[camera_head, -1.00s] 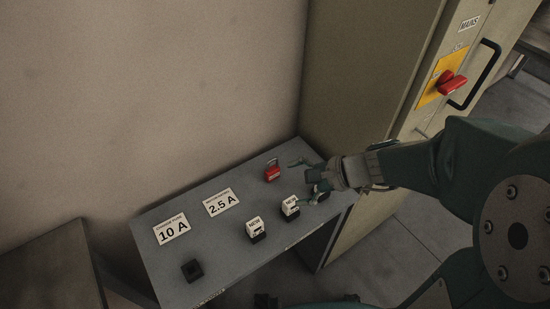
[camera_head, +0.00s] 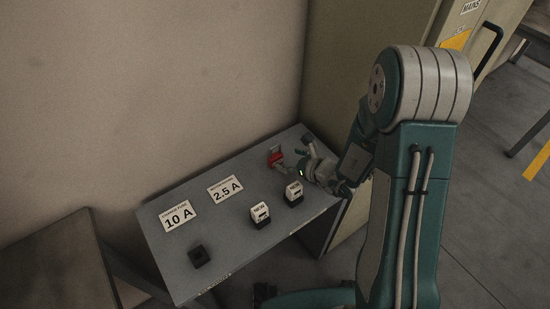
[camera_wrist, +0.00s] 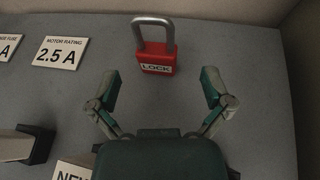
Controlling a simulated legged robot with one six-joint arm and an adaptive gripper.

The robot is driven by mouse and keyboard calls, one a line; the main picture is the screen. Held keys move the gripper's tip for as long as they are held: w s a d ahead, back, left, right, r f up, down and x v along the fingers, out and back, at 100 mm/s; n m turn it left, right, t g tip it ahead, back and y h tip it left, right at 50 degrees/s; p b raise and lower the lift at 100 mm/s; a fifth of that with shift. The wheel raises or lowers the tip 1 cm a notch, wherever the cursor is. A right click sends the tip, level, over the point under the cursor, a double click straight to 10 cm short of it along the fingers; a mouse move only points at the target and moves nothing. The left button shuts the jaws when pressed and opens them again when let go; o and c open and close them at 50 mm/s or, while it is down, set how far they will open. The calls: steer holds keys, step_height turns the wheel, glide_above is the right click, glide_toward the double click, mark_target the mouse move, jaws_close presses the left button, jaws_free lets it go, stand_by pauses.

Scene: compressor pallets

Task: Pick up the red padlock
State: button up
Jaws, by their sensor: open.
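The red padlock (camera_head: 275,157) lies at the far right part of the grey table (camera_head: 231,247). In the wrist view the red padlock (camera_wrist: 157,63) has a grey shackle pointing away from me and a "LOCK" label. My gripper (camera_wrist: 160,88) is open, its two fingers spread wide, with the padlock ahead and between their lines, not touched. In the head view my gripper (camera_head: 291,157) is close beside the padlock on its right, and the arm comes in from the right.
Signs reading 10 A (camera_head: 178,216) and 2.5 A (camera_head: 225,188) stand left of the padlock. Two white-topped blocks (camera_head: 260,214) (camera_head: 294,193) sit near the front edge, and a dark square block (camera_head: 199,255) at the left. A wall and cabinet (camera_head: 345,75) bound the back and right.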

mark_target(275, 155)
steer(key=shift+x, duration=2.75)
steer(key=shift+s+a, duration=0.1)
steer(key=shift+a, duration=0.05)
steer(key=c, duration=1.2)
